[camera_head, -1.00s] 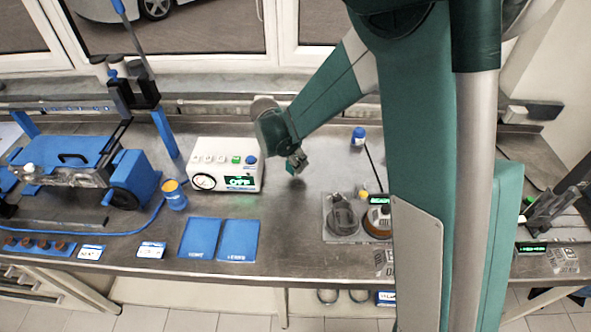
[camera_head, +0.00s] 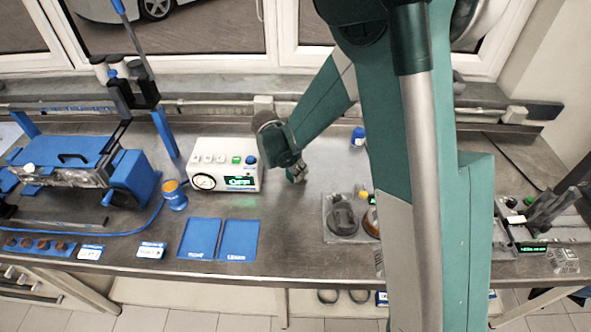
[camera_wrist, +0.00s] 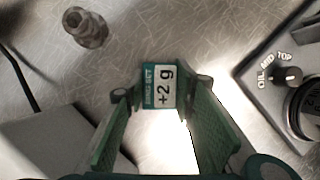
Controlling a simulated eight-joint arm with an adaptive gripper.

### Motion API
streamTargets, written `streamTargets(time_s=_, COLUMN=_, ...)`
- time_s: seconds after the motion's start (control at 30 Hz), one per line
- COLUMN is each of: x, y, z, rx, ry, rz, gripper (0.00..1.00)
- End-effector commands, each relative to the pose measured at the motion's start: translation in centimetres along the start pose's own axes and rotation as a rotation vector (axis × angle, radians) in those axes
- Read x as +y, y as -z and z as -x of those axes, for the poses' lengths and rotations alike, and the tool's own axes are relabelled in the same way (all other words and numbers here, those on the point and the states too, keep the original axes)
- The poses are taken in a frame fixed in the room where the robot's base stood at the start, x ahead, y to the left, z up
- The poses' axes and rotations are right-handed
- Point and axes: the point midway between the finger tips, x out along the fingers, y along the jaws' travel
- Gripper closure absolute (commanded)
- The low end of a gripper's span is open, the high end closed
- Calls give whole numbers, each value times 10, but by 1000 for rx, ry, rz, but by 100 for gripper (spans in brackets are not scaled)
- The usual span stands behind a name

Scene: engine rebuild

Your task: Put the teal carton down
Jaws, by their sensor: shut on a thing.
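The teal carton (camera_wrist: 158,86) is a small box with a white label reading "+2 g". In the wrist view it sits between the two green fingertips of my gripper (camera_wrist: 160,92), which is shut on it. In the head view my gripper (camera_head: 296,173) is low over the bare steel bench (camera_head: 290,210), just right of the white instrument. The carton is small and mostly hidden by the gripper there. I cannot tell whether its underside touches the bench.
The white instrument (camera_head: 226,165) stands close on the left, its display reading "OFF". Two blue mats (camera_head: 220,240) lie in front. A blue-capped bottle (camera_head: 358,137) stands behind right. A metal fitting (camera_wrist: 87,28) and a dial panel (camera_wrist: 280,80) flank the gripper in the wrist view.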

Motion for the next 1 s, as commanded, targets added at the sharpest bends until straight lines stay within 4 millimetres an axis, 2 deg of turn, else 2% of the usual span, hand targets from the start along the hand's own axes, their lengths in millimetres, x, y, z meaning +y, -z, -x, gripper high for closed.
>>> streamTargets(time_s=0.33, x=0, y=2, z=-4, rx=0, ry=0, rz=0, gripper=86)
streamTargets(time_s=0.37, x=0, y=1, z=-3, rx=0, ry=0, rz=0, gripper=70)
streamTargets(time_s=0.47, x=0, y=1, z=-3, rx=0, ry=0, rz=0, gripper=59)
streamTargets(time_s=1.0, x=0, y=-1, z=2, rx=0, ry=0, rz=0, gripper=59)
